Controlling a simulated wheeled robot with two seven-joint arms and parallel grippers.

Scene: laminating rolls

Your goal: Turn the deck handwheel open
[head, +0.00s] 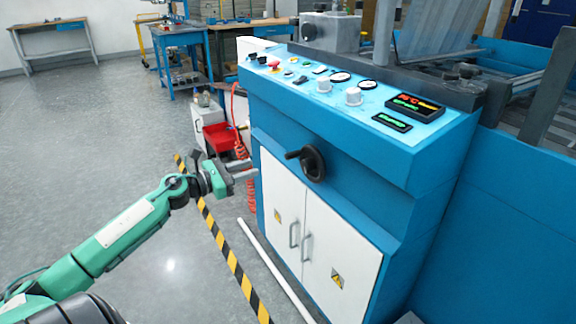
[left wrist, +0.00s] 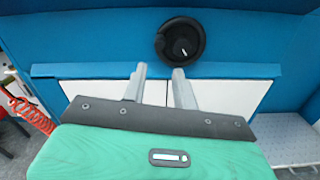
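The black handwheel (head: 312,163) with a side handle is mounted on the blue front panel of the machine, above the white cabinet doors. It also shows in the left wrist view (left wrist: 181,40), just beyond the fingertips. My left gripper (head: 254,171) is to the left of the handwheel and apart from it. In the left wrist view its two fingers (left wrist: 158,72) stand apart with nothing between them. My right gripper is not in view.
The blue machine (head: 330,130) carries a sloped control panel (head: 340,85) above the handwheel. White doors (head: 310,235) sit below. A red coiled hose (head: 246,150) hangs at the machine's left side. Black-yellow tape (head: 222,245) and a white pipe (head: 275,270) lie on the floor.

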